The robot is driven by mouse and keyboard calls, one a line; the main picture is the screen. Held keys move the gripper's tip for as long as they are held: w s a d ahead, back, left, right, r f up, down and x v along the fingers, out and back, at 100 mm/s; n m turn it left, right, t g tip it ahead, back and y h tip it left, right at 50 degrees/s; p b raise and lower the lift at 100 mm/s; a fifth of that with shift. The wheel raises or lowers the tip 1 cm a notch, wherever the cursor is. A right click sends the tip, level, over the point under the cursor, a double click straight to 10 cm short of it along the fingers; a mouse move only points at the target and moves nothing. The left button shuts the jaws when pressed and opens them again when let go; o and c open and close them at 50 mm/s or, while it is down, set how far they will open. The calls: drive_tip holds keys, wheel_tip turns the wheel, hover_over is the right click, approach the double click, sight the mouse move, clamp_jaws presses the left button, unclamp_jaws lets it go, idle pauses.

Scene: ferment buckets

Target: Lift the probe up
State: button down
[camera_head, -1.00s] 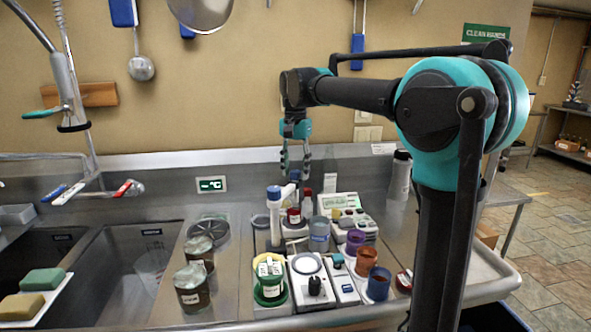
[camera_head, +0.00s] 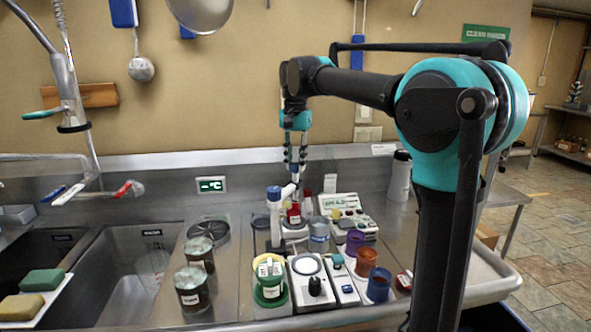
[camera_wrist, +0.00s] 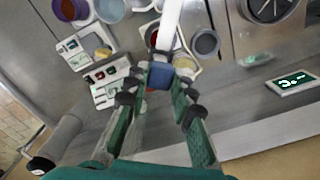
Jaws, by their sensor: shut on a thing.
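My gripper (camera_head: 295,168) points down over the back of the steel counter, above a red jar (camera_head: 294,214). In the wrist view its fingertips (camera_wrist: 158,88) are shut on a blue block, which I take to be the head of the probe (camera_wrist: 160,76). A white bar (camera_wrist: 168,32) runs from beside the block toward the top of that view. In the head view a white stand (camera_head: 275,222) with a blue top is just left of the fingers, with a white arm reaching toward them. The probe's lower end is hidden.
A meter (camera_head: 340,201) with a green display is right of the jar. Blue (camera_head: 319,234), purple (camera_head: 355,241) and brown (camera_head: 367,260) cups stand near it. A green bucket (camera_head: 269,284), a grey device (camera_head: 311,284) and two lidded jars are in front. The sink (camera_head: 115,270) is left.

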drive_tip(key=shift+r, duration=1.7)
drive_tip(key=c, duration=1.3)
unclamp_jaws()
wheel_tip(320, 180, up, 12)
